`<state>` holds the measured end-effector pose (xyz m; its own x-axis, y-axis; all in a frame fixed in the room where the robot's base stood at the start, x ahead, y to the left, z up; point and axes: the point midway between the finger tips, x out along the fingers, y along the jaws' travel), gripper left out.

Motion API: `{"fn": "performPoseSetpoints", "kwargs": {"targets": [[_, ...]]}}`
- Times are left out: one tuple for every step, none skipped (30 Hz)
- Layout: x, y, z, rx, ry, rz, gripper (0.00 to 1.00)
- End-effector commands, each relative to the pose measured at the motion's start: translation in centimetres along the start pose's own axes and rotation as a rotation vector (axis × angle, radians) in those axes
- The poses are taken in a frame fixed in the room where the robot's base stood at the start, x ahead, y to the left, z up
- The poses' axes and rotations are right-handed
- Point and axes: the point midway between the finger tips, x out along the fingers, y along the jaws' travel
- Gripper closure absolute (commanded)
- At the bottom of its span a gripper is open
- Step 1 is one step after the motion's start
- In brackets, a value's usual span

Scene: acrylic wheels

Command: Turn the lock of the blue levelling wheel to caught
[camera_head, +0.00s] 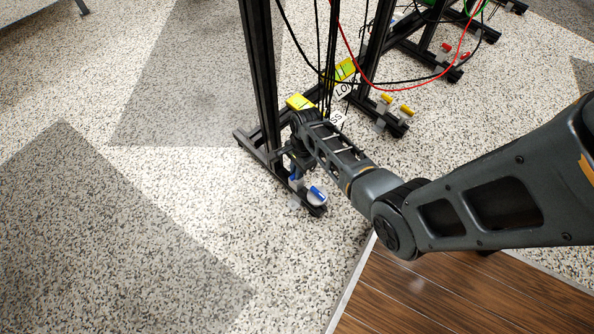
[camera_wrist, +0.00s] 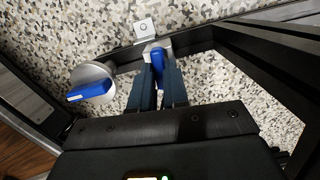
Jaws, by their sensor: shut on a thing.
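Two blue parts sit low at the front foot of the near black frame. In the wrist view, a blue lever (camera_wrist: 159,61) stands between the fingertips of my gripper (camera_wrist: 158,72), which is shut on it. A small white plate with a ring mark (camera_wrist: 144,28) lies just beyond the lever. To the left, apart from the fingers, is a pale round disc with a blue bar (camera_wrist: 90,91) across it. In the head view, the disc's blue and white part (camera_head: 316,195) shows at the foot's end. My gripper (camera_head: 295,172) reaches down beside it, its fingertips partly hidden.
The black upright post (camera_head: 260,75) and its foot bars stand close to my gripper. Yellow-handled parts (camera_head: 395,106) and red ones (camera_head: 455,51) sit on feet farther back. Black and red cables hang above. Speckled floor is clear to the left; a wooden platform (camera_head: 430,295) lies at front right.

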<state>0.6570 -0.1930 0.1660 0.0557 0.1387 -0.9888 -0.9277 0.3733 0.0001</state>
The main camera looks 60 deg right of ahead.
Motion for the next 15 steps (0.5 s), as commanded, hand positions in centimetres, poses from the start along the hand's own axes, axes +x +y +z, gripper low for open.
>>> {"fn": "performPoseSetpoints", "kwargs": {"targets": [[-0.27,0.07,0.07,0.038,0.0,-0.005,1.0],[-0.28,0.06,0.07,0.061,0.0,-0.009,1.0],[-0.28,0.08,0.1,0.093,0.0,-0.014,1.0],[-0.27,0.1,0.11,0.118,0.0,-0.017,1.0],[-0.26,0.1,0.1,0.142,0.0,-0.021,1.0],[-0.25,0.13,0.08,0.174,0.0,-0.026,1.0],[-0.25,0.14,0.07,0.197,0.0,-0.029,1.0],[-0.24,0.13,0.06,0.219,0.0,-0.033,1.0],[-0.21,0.13,0.05,0.244,0.0,-0.037,1.0],[-0.18,0.13,0.05,0.259,0.0,-0.039,1.0],[-0.14,0.15,0.06,0.272,0.0,-0.041,1.0],[-0.09,0.16,0.06,0.284,0.0,-0.042,1.0],[-0.06,0.15,0.05,0.29,0.0,-0.043,1.0],[-0.03,0.15,0.05,0.294,0.0,-0.044,1.0],[0.0,0.15,0.04,0.297,0.0,-0.045,1.0]]}}
